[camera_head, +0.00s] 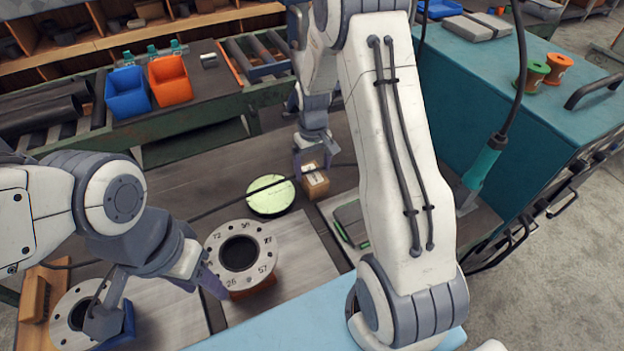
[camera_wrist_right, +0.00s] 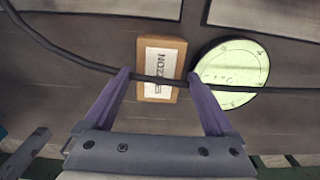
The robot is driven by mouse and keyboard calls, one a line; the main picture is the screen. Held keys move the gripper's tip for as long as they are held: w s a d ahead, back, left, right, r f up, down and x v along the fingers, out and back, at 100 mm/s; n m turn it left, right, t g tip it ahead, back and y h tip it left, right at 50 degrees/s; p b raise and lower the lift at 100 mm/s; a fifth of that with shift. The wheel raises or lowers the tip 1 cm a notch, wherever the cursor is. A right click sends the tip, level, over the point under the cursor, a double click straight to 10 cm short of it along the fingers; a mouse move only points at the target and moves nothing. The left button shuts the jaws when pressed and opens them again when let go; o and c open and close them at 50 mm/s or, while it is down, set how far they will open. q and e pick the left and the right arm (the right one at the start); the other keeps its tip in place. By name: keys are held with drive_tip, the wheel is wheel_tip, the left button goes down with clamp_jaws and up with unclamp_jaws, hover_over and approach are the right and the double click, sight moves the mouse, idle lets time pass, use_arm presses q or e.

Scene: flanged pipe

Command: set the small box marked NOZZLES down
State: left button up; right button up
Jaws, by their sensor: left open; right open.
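The small box marked NOZZLES (camera_head: 316,185) is brown with a white label and rests on the dark bench top. In the right wrist view the box (camera_wrist_right: 173,49) lies beyond and between my fingertips, its label facing the camera. My right gripper (camera_head: 311,163) is open above the box; its two purple fingers (camera_wrist_right: 158,76) are spread, with no visible grip on the box. My left gripper (camera_head: 208,280) is open beside the numbered flange (camera_head: 212,252) at the lower left. Its far finger is partly hidden.
A black cable (camera_wrist_right: 235,89) crosses in front of the box in the wrist view. A pale green disc (camera_head: 270,196) lies left of the box. A grey-green case (camera_head: 349,222) lies to its right. A teal cabinet (camera_head: 470,95) stands at the right; blue (camera_head: 127,92) and orange (camera_head: 170,80) bins stand behind.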

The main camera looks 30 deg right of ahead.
sight(312, 174)
wheel_tip(312, 174, down, 4)
drive_tip(key=shift+f+p, duration=0.15)
drive_tip(key=shift+p, duration=0.65)
drive_tip(key=shift+w+f, duration=0.1)
drive_tip(key=shift+f, duration=0.35)
clamp_jaws()
